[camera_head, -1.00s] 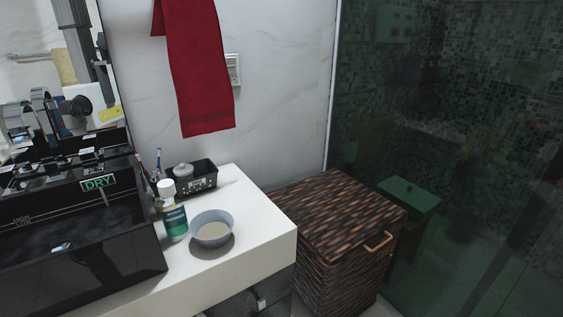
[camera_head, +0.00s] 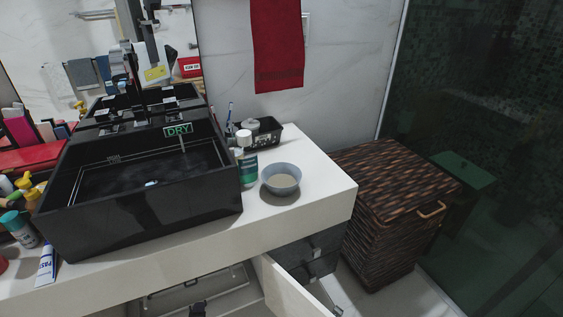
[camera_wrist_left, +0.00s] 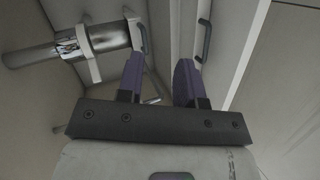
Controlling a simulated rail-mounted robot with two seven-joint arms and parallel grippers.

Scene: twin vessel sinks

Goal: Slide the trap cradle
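In the left wrist view a shiny metal trap pipe (camera_wrist_left: 80,40) runs in from the left. What looks like the trap cradle is a pale bracket (camera_wrist_left: 90,70) around the pipe, with a small dark handle (camera_wrist_left: 143,38) at its right end. My left gripper (camera_wrist_left: 159,65) has two purple fingers apart with nothing between them. The left fingertip is close to the dark handle; I cannot tell whether they touch. In the head view the pipe and cradle cannot be made out, and I cannot clearly pick out the left gripper. My right gripper is not seen.
A second dark handle (camera_wrist_left: 204,42) is beyond the right finger, beside a pale panel (camera_wrist_left: 235,35). In the head view a cabinet door (camera_head: 290,293) stands open below the white counter (camera_head: 325,193). A black sink (camera_head: 145,205) and a bowl (camera_head: 281,179) are above; a wicker hamper (camera_head: 385,200) is right.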

